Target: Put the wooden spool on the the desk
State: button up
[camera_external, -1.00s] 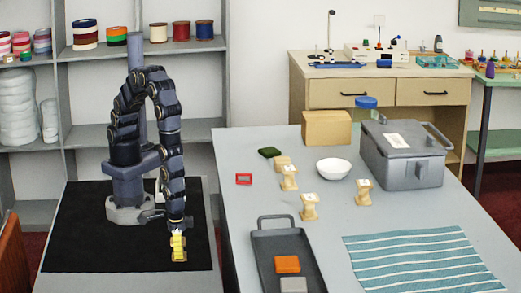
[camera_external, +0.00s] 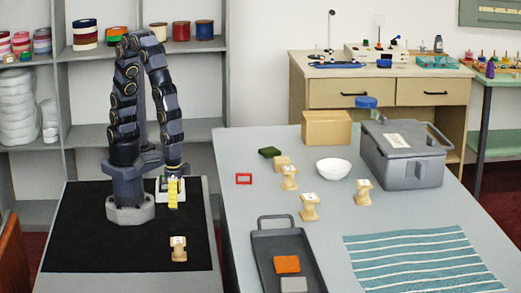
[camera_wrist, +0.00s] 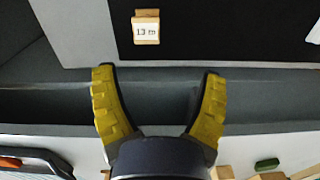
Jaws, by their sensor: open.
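A wooden spool (camera_external: 178,250) with a white label stands on the black mat (camera_external: 90,245) that covers the grey desk top on the left, near the mat's front. It also shows in the wrist view (camera_wrist: 146,28), its label reading about "13 m". My gripper (camera_external: 174,192) is raised behind the spool and clear of it. In the wrist view my gripper (camera_wrist: 157,72) has its yellow fingers spread wide with nothing between them. Other similar wooden spools (camera_external: 309,207) stand on the large grey table (camera_external: 365,215) to the right.
A dark tray (camera_external: 262,250) holds an orange block (camera_external: 287,264) and a grey block. A white bowl (camera_external: 333,168), a grey lidded box (camera_external: 403,160), a red frame (camera_external: 243,179) and a striped cloth (camera_external: 425,260) are also on the large table. A gap separates the two tabletops.

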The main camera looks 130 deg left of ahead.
jog(key=s+a+r+m, duration=0.3)
jog(key=s+r+m, duration=0.1)
jog(key=s+r, duration=0.3)
jog(key=s+a+r+m+g, duration=0.1)
jog(key=s+a+r+m, duration=0.3)
jog(key=s+r, duration=0.3)
jog(key=s, duration=0.3)
jog(key=shift+s+a+r, duration=0.15)
jog(key=shift+a+r, duration=0.1)
jog(key=shift+r, duration=0.1)
